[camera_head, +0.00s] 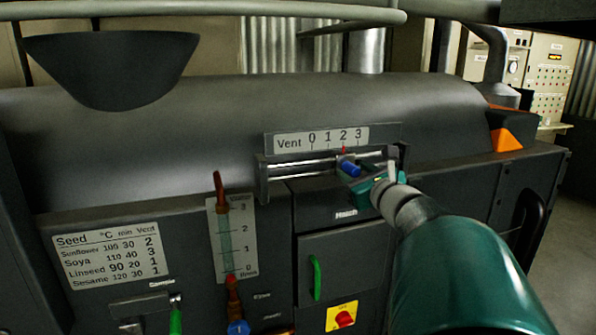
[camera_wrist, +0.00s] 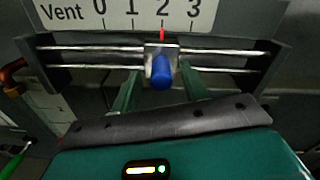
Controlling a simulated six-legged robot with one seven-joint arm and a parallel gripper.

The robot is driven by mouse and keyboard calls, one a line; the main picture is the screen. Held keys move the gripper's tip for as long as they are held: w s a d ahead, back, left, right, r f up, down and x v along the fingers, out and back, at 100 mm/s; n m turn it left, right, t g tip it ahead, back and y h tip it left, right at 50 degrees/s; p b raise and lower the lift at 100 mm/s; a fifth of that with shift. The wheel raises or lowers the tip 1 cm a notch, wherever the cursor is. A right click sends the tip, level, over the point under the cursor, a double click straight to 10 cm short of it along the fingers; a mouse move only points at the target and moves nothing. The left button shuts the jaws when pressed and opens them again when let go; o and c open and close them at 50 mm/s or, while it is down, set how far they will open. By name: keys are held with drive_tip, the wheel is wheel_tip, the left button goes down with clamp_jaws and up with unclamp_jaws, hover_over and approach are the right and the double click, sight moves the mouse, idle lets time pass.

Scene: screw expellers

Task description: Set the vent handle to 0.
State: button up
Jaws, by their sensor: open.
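The vent handle is a blue knob (camera_head: 348,168) on a silver slider that rides on two horizontal rails. It also shows in the wrist view (camera_wrist: 162,73). Its red pointer is at 2 on the white Vent scale (camera_head: 320,138), marked 0 to 3 from left to right; the scale also shows in the wrist view (camera_wrist: 130,13). My gripper (camera_head: 362,178) is at the slider, in front of the machine. In the wrist view its green fingers (camera_wrist: 160,82) are open, one on each side of the blue knob, with visible gaps. Whether either finger touches the slider is unclear.
Below are a hatch with a green handle (camera_head: 316,277) and a red knob on a yellow plate (camera_head: 343,317). A seed table (camera_head: 110,256) is at left. The rails left of the slider are clear.

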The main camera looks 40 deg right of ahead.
clamp_jaws()
drive_tip(key=w+a, duration=0.2)
drive_tip(key=a, duration=0.6)
drive_tip(key=shift+w, duration=0.25)
drive_tip(key=shift+f, duration=0.1)
unclamp_jaws()
drive_tip(key=shift+w+a, duration=0.15)
drive_tip(key=shift+d, duration=0.2)
